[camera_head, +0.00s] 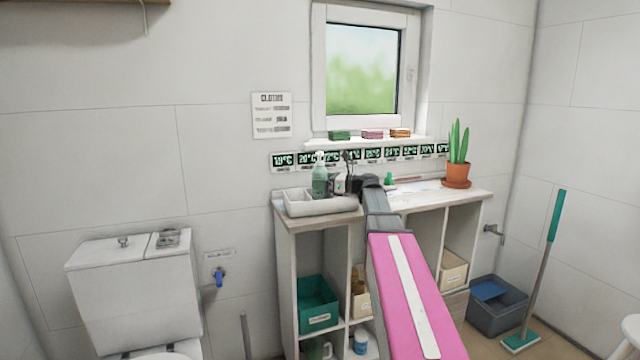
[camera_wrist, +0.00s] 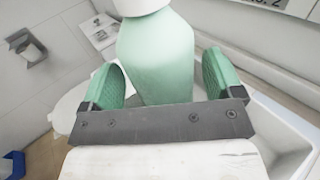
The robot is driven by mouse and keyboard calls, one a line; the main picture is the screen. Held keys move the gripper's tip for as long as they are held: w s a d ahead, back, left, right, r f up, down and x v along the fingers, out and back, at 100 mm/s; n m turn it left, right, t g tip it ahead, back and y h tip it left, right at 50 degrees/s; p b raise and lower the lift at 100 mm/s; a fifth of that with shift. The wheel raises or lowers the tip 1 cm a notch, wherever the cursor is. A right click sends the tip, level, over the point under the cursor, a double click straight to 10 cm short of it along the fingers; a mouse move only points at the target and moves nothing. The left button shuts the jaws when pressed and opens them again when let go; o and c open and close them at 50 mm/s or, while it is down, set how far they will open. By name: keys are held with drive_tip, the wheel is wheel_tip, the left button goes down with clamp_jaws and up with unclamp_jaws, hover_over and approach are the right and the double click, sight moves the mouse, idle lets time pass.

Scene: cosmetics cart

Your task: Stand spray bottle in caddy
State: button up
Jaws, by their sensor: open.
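The green spray bottle (camera_head: 320,180) with a white top stands upright at the pale caddy (camera_head: 322,208) on the left of the counter. It appears to be inside the caddy, but its base is hidden. In the wrist view the bottle (camera_wrist: 155,62) is between the two green finger pads of my gripper (camera_wrist: 162,78). The pads are spread, with gaps showing beside the bottle. The caddy's pale wall (camera_wrist: 290,128) shows at the right of the wrist view. In the head view my arm reaches over the counter to just right of the bottle, and the fingertips are hard to make out.
A potted plant (camera_head: 457,158) stands at the counter's right end. Small colored blocks (camera_head: 372,134) sit on the window sill (camera_head: 345,141). The toilet (camera_head: 135,290) is at left. The counter's right part has free room.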

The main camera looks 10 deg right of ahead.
drive_tip(key=v, duration=1.1)
